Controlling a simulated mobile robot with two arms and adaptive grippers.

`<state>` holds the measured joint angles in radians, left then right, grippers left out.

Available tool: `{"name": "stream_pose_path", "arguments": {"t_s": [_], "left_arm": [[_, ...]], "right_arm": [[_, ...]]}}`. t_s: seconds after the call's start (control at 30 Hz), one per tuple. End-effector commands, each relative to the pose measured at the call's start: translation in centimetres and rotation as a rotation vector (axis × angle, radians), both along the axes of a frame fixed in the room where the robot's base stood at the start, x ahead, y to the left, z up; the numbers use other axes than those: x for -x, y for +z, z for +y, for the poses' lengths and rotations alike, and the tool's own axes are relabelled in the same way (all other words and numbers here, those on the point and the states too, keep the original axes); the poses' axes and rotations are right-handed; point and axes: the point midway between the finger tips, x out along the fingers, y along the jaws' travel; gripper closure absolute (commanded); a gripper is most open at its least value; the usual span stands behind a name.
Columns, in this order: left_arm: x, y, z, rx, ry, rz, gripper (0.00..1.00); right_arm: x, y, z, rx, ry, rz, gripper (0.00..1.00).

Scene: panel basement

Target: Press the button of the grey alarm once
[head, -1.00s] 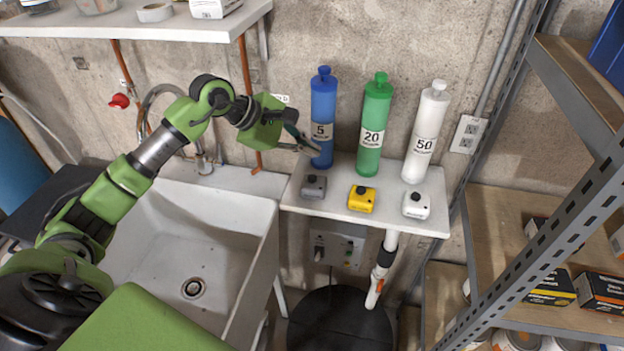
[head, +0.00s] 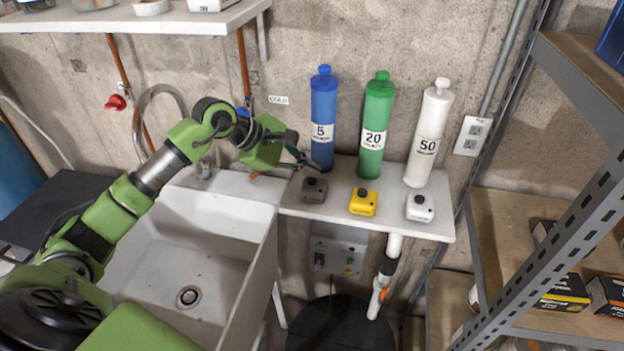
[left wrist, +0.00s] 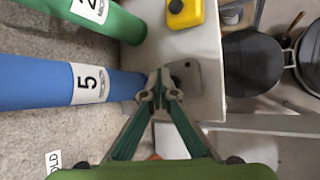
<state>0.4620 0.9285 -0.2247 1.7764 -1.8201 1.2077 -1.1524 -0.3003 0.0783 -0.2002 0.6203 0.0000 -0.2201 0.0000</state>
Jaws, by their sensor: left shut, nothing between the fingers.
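The grey alarm (head: 314,190) is a small box with a dark round button on top, at the left end of the white shelf (head: 290,206). In the left wrist view the grey alarm (left wrist: 188,78) is partly hidden behind the fingertips. My left gripper (head: 318,168) is shut and empty, its tips just above and behind the alarm, close to the foot of the blue bottle. In the left wrist view the gripper (left wrist: 160,76) shows its fingertips together. I cannot tell whether the tips touch the button. My right gripper is not in view.
A yellow alarm (head: 363,203) and a white alarm (head: 420,208) stand to the right. Blue (head: 323,110), green (head: 375,120) and white (head: 428,135) bottles stand behind. A sink (head: 200,260) is at left, a metal rack (head: 560,240) at right.

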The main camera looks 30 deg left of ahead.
Motion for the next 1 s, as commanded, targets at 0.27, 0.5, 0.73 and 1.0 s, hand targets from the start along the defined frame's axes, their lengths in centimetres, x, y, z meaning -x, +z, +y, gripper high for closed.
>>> {"name": "stream_pose_path", "arguments": {"t_s": [0.27,0.5,0.73,1.0], "left_arm": [[0.00,0.01,0.02,0.000,0.000,0.000,1.00],[0.00,-0.01,0.01,0.000,0.000,0.000,1.00],[0.00,-0.01,0.01,0.000,0.000,0.000,1.00],[0.00,-0.57,0.01,-0.001,-0.001,0.000,1.00]], "right_arm": [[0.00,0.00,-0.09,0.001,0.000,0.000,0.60],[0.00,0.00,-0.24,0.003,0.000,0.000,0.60],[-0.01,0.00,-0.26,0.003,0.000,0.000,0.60],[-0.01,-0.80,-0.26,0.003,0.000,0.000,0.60]]}}
